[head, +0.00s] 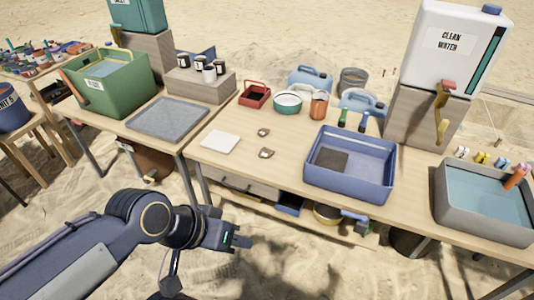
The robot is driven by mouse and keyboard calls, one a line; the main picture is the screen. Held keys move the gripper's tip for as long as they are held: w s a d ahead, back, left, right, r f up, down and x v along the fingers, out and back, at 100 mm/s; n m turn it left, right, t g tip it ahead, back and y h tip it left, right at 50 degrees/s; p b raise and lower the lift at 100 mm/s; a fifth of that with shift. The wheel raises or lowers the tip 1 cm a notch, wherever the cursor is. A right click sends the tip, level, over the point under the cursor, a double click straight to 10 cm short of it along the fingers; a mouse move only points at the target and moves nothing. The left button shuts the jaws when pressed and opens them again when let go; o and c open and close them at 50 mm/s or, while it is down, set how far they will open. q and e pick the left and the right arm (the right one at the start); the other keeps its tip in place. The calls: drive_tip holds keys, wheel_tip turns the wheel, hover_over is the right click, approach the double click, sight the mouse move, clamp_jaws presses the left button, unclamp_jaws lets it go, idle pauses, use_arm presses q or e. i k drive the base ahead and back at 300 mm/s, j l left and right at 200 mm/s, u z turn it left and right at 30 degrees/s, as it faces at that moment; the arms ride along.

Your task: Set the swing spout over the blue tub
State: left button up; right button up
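The yellow swing spout (441,118) hangs down at the front of the white clean water tank (457,45), below a red tap handle (448,85). It shows in front of the wooden stand, to the right of and behind the blue tub. The blue tub (386,184) stands on the table's front part and holds a dark flat patch or piece on its floor. My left gripper (243,240) is low in front of the table, left of the blue tub and apart from everything. Its finger gap is not clear. My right gripper is out of view.
A grey tub of water (443,207) stands at the right. Two small brown pieces (266,153) and a white pad (220,142) lie left of the blue tub. Bottles, a red tray (255,94) and bowls stand behind. A shelf with a drawer is below.

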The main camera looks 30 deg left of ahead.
sight(442, 126)
drive_tip(key=i+l+u, duration=0.25)
drive_tip(key=i, duration=0.2)
drive_tip(key=i+l+u, duration=0.1)
drive_tip(key=i+u, duration=0.2)
drive_tip(key=i, duration=0.15)
